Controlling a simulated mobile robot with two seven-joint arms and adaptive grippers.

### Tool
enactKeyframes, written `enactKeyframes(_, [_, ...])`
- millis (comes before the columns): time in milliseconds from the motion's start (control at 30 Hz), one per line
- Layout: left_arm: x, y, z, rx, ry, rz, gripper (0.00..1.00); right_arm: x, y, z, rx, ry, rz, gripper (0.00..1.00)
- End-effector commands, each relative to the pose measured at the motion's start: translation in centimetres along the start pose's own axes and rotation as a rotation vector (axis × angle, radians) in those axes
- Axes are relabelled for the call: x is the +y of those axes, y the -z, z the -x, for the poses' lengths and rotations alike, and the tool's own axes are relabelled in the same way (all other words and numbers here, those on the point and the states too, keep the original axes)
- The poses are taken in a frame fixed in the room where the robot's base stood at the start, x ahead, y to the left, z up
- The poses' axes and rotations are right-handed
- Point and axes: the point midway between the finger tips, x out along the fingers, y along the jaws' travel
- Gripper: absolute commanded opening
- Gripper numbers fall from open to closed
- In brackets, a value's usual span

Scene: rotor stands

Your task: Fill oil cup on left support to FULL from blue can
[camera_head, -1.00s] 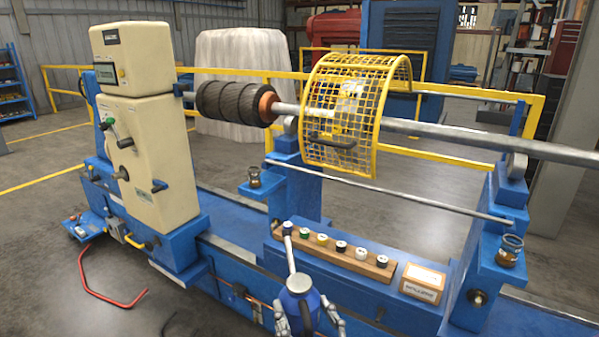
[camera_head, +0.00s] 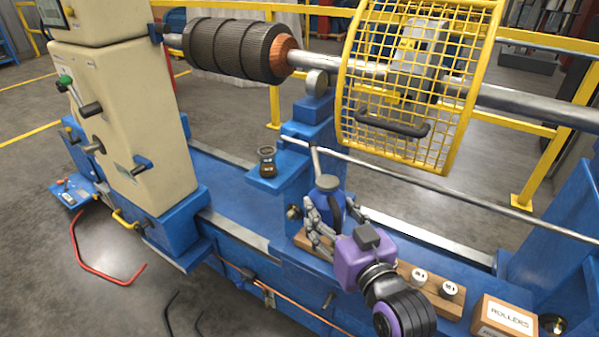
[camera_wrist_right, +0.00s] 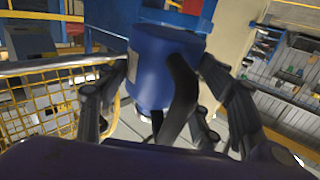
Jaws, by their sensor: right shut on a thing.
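The blue can (camera_head: 326,198) has a long grey spout that rises up and to the left. My right gripper (camera_head: 322,222) is shut on it and holds it in front of the left support. In the right wrist view the can (camera_wrist_right: 160,72) sits between the fingers, its dark handle toward the camera. The oil cup (camera_head: 267,162) stands on a blue ledge of the left support (camera_head: 308,120), with dark oil low in its glass. The spout tip is right of the cup and apart from it. My left gripper is not in view.
A yellow mesh guard (camera_head: 415,80) hangs over the shaft at the upper right. A thin steel rod (camera_head: 430,184) runs behind the can. A wooden rack (camera_head: 412,272) with small bottles and a cardboard box (camera_head: 503,318) lie on the bed at the lower right.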

Motion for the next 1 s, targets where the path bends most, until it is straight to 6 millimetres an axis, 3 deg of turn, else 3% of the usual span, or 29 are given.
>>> enactKeyframes(100, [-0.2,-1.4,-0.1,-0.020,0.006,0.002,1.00,-1.9,1.9,-3.5,-0.023,0.109,0.008,0.01])
enactKeyframes(300, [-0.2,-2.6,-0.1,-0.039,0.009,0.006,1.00,-4.2,4.6,-6.3,-0.057,0.232,0.013,0.01])
enactKeyframes(467, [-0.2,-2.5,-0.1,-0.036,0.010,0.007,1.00,-4.9,5.5,-7.0,-0.074,0.268,0.013,0.01])
enactKeyframes(800, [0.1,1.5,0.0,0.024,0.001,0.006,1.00,-4.9,5.7,-6.6,-0.186,0.267,0.013,0.01])
enactKeyframes(1000, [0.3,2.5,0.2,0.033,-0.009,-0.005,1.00,-4.9,5.1,-6.4,-0.300,0.264,0.010,0.01])
